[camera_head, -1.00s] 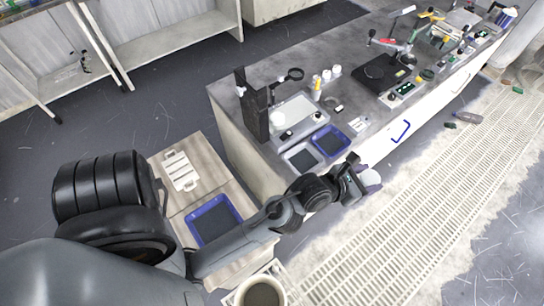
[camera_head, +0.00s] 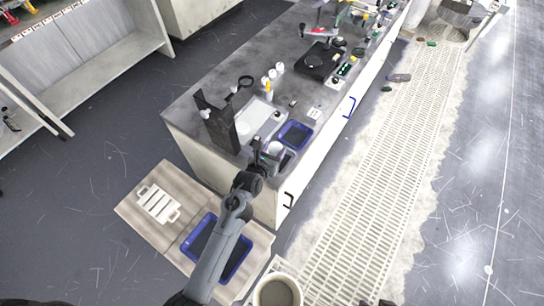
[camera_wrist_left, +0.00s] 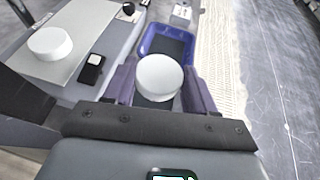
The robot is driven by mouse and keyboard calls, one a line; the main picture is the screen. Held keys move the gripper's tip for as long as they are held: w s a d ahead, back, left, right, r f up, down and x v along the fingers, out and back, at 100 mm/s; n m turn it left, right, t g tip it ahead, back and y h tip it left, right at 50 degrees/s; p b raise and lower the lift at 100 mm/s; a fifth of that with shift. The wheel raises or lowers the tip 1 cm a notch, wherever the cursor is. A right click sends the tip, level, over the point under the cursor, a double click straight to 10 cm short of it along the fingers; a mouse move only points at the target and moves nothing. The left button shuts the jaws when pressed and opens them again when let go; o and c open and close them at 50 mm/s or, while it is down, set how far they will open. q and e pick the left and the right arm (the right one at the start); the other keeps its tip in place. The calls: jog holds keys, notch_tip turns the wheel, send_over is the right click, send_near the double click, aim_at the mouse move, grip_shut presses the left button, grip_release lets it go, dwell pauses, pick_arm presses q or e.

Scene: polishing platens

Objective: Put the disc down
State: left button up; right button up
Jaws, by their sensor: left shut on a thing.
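My left gripper (camera_head: 267,157) is shut on a white round disc (camera_head: 275,148), above the bench's near end. In the left wrist view the disc (camera_wrist_left: 160,77) sits between my two purplish fingers, its pale top face showing. Below it lies a tray (camera_head: 289,160) with a dark floor, largely hidden by the gripper and disc. I cannot tell whether the disc touches it. A blue-rimmed tray (camera_head: 294,134) lies just beyond; it also shows in the left wrist view (camera_wrist_left: 147,43). My right gripper is not in view.
A pale plate (camera_head: 262,118) lies left of the trays; another white disc (camera_wrist_left: 50,43) is on it in the wrist view. A lower stand holds a blue tray (camera_head: 243,262).

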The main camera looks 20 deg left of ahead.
aim_at(276, 154)
pick_arm(q)
jog(key=shift+w+d, duration=0.1)
jog(key=shift+w, duration=0.4)
jog(key=shift+w+f, duration=0.2)
notch_tip(276, 154, down, 4)
jog(key=b, duration=0.3)
jog(key=shift+w+r, duration=0.1)
notch_tip(276, 154, down, 4)
jog(key=b, duration=0.4)
jog(key=shift+b, duration=0.35)
jog(key=shift+f, duration=0.2)
jog(key=o, duration=0.8)
